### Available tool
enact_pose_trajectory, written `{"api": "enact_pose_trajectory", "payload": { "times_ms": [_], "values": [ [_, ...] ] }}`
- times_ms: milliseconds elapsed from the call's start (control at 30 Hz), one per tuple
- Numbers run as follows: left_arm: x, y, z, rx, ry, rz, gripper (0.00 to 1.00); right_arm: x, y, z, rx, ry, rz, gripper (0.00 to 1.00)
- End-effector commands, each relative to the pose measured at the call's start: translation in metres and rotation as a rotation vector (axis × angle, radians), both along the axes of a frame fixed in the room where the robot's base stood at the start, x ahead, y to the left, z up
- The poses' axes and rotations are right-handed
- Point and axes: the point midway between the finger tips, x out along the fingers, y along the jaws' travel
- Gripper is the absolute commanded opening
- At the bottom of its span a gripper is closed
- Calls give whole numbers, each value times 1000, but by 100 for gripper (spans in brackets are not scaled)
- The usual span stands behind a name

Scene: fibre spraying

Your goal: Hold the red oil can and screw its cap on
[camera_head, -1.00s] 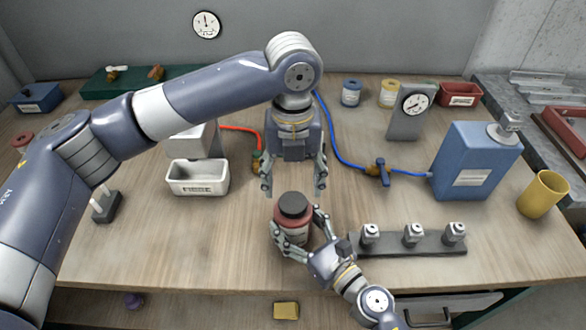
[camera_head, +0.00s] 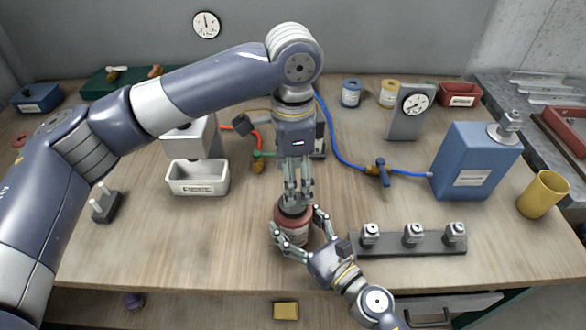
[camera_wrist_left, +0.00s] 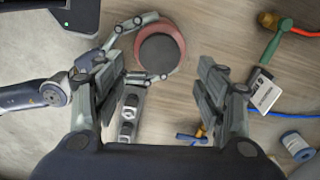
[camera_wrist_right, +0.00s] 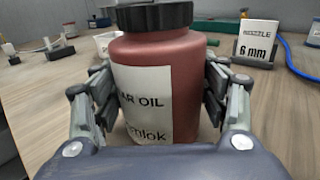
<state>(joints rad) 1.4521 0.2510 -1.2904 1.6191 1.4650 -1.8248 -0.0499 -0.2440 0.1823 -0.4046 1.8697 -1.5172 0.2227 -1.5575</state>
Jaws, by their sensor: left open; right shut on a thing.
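The red oil can (camera_head: 294,232) stands upright on the workbench and has a white label. Its black cap (camera_wrist_left: 160,55) sits on top of the can, seen from above in the left wrist view; it also shows in the right wrist view (camera_wrist_right: 155,16). My right gripper (camera_head: 303,232) is shut around the can's body, with a finger on each side in the right wrist view (camera_wrist_right: 160,100). My left gripper (camera_head: 297,198) points down over the can, fingers apart and empty. In the head view its fingers partly hide the cap; I cannot tell whether they touch it.
A dark rack (camera_head: 408,243) with several metal nozzles stands right of the can. A white bin (camera_head: 198,180) stands to the left. A blue hose (camera_head: 340,150) with a valve runs to a blue tank (camera_head: 474,165). A yellow cup (camera_head: 541,195) stands far right.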

Motion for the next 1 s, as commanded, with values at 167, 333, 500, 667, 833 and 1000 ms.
{"api": "enact_pose_trajectory", "payload": {
  "times_ms": [167, 333, 500, 667, 833, 1000],
  "values": [
    [0, 0, 3, 0, 0, 306, 65, 0, 0, 0, 1, -1, 0, 1],
    [0, 0, 5, 0, 0, 599, 65, 0, 0, 0, 1, -1, 0, 1],
    [0, 0, 7, 1, 1, 892, 65, 0, 0, 0, 1, -1, 0, 1],
    [0, 0, 9, 1, 0, 1168, 65, 0, 0, 0, 1, -1, 0, 1],
    [0, 0, 11, 1, 0, 1447, 65, 0, 0, 0, 1, -1, 0, 1],
    [0, 0, 12, 1, 0, 1655, 65, 0, 0, 0, 1, -1, 0, 1]
  ]
}}
